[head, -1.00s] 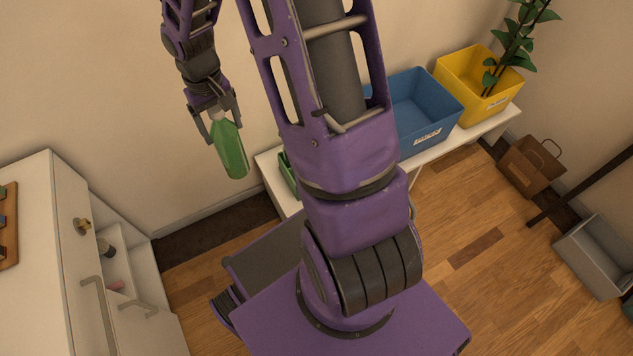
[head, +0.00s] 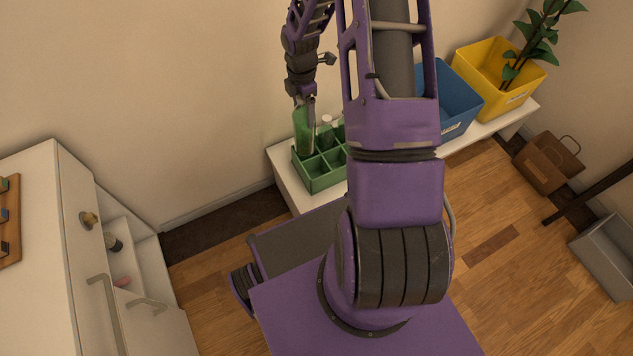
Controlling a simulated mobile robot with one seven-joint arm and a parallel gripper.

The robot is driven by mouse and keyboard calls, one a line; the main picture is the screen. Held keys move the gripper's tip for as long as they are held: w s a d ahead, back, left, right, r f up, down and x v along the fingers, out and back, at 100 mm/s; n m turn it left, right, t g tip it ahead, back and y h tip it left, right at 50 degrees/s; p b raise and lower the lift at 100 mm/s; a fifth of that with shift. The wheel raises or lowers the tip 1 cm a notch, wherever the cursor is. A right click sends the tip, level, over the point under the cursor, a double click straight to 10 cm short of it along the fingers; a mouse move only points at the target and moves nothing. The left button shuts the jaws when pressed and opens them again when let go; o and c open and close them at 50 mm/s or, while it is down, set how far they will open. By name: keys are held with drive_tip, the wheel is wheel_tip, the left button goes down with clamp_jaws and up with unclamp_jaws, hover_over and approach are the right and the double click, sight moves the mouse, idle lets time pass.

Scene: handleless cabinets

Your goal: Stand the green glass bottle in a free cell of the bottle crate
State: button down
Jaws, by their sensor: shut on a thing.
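The green glass bottle (head: 302,131) is upright in the head view, at the left back part of the green bottle crate (head: 322,183). My gripper (head: 306,103) is shut on the bottle's upper part. The bottle's lower end is hidden behind the crate's dividers or front, so I cannot tell whether it is inside a cell or just above it. Another bottle with a pale cap (head: 326,133) stands in the crate to the right. The front cells that show look empty. My arm hides the crate's right end.
The crate is on a white bench (head: 284,163) against the wall. A blue bin (head: 455,100) and a yellow bin (head: 497,75) with a plant stand farther right. A white cabinet (head: 50,230) with open shelves is at the left. A brown bag (head: 547,163) is on the floor.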

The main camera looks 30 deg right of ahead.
drive_tip(key=d+f+n+b, duration=0.2)
drive_tip(key=f+n, duration=0.1)
drive_tip(key=f, duration=0.9)
drive_tip(key=d+f+n+b, duration=0.1)
drive_tip(key=f+n, duration=0.3)
drive_tip(key=f, duration=0.8)
drive_tip(key=shift+w+d+b, duration=0.2)
drive_tip(key=shift+d+b, duration=0.2)
drive_tip(key=shift+d, duration=0.1)
drive_tip(key=shift+f, duration=0.1)
unclamp_jaws()
drive_tip(key=shift+f, duration=0.1)
wheel_tip(320, 180, up, 12)
drive_tip(key=p, duration=0.2)
